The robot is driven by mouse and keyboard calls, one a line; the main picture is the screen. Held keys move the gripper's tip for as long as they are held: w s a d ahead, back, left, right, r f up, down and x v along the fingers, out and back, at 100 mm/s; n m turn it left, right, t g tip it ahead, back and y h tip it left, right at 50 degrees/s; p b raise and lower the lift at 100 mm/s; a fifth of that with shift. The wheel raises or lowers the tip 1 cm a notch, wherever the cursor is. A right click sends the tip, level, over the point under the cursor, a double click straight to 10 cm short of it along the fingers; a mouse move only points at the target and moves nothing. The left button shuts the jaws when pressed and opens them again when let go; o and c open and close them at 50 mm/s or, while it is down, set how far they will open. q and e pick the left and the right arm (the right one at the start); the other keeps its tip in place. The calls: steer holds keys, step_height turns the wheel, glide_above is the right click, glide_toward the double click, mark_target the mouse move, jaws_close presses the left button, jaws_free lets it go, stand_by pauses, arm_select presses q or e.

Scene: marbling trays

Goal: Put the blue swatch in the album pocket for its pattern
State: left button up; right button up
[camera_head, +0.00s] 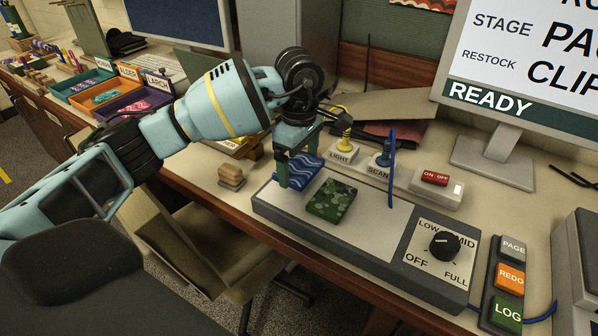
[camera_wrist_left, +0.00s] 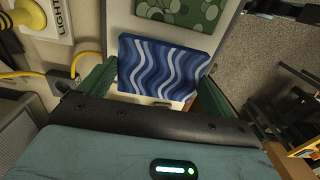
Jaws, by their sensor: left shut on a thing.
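The blue swatch (camera_head: 300,174) has pale wavy stripes. It is between the green fingers of my left gripper (camera_head: 297,165), which is shut on it, at the left end of the grey panel (camera_head: 375,223). I cannot tell whether it touches the panel. In the left wrist view the swatch (camera_wrist_left: 160,68) spans the gap between the fingers of the left gripper (camera_wrist_left: 155,88). A green swatch (camera_head: 331,200) with pale blotches lies on the panel beside it. I cannot make out any album pocket. My right gripper is not in view.
A black dial (camera_head: 444,246) is on the panel's right end. Labelled colored trays (camera_head: 118,103) sit far left.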

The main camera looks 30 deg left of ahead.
mark_target(299, 166)
arm_select(q)
steer(key=shift+f, duration=1.7)
steer(key=shift+f, duration=0.25)
steer(key=o, duration=0.7)
steer(key=shift+r, duration=0.15)
step_height(299, 166, up, 12)
steer(key=shift+r, duration=0.1)
